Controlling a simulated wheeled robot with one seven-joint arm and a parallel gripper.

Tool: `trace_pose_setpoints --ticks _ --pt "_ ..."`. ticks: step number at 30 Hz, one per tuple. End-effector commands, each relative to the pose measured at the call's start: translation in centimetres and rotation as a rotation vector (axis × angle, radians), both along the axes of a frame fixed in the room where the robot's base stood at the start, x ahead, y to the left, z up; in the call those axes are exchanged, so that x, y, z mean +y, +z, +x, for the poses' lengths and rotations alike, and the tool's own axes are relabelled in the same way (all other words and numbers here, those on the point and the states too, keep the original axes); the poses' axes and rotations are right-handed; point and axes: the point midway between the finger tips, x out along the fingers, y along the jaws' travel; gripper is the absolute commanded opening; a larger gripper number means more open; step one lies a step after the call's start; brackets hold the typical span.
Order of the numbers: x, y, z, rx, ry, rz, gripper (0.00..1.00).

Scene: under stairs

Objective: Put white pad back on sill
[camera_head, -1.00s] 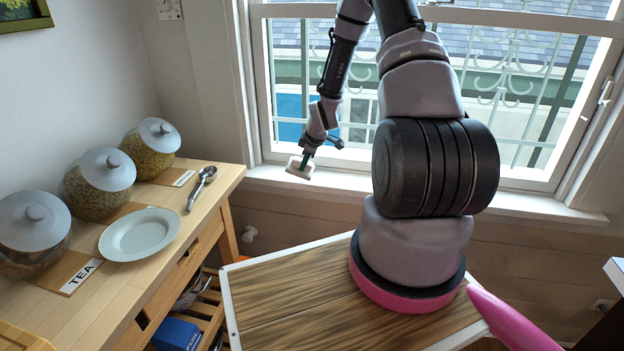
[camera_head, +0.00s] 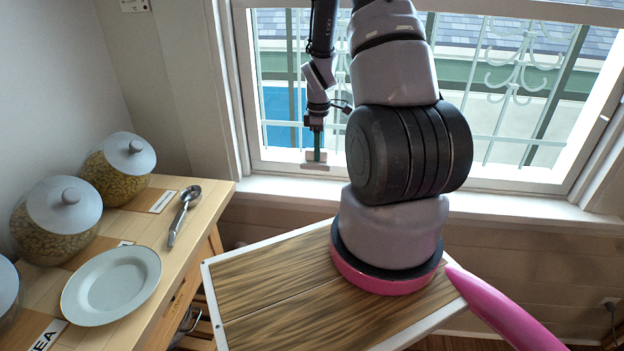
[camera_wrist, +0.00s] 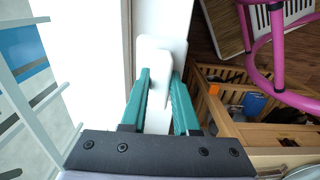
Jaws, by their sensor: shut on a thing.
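The white pad (camera_head: 316,166) is a small pale block held at the tip of my gripper (camera_head: 317,155), in front of the window. In the wrist view the pad (camera_wrist: 154,62) sits between and beyond the green fingers of my gripper (camera_wrist: 162,75). The fingers are shut on it. The white sill (camera_head: 275,187) runs along the bottom of the window. In the wrist view a white strip of the sill (camera_wrist: 172,16) lies beneath the pad. I cannot tell whether the pad touches the sill.
A wooden counter (camera_head: 200,195) stands at left with glass jars (camera_head: 118,170), a white plate (camera_head: 112,284) and a metal scoop (camera_head: 183,215). Window bars (camera_head: 500,100) stand behind the glass. The sill right of my arm (camera_head: 510,205) looks clear.

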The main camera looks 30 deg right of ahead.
Motion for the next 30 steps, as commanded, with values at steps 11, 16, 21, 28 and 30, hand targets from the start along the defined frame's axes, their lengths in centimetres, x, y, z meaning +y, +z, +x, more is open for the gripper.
trace_pose_setpoints --ticks 11,16,21,28,30 --pt "0.0 -5.1 -0.1 0.003 0.0 0.001 0.0" --pt "0.0 -7.4 -0.1 0.004 0.001 0.001 0.0" --pt "0.0 -9.0 0.0 0.001 0.001 0.0 0.0" --pt "0.0 -9.0 0.0 0.001 0.0 0.001 0.0" --pt "0.0 -9.0 0.0 0.001 0.0 0.001 0.4"
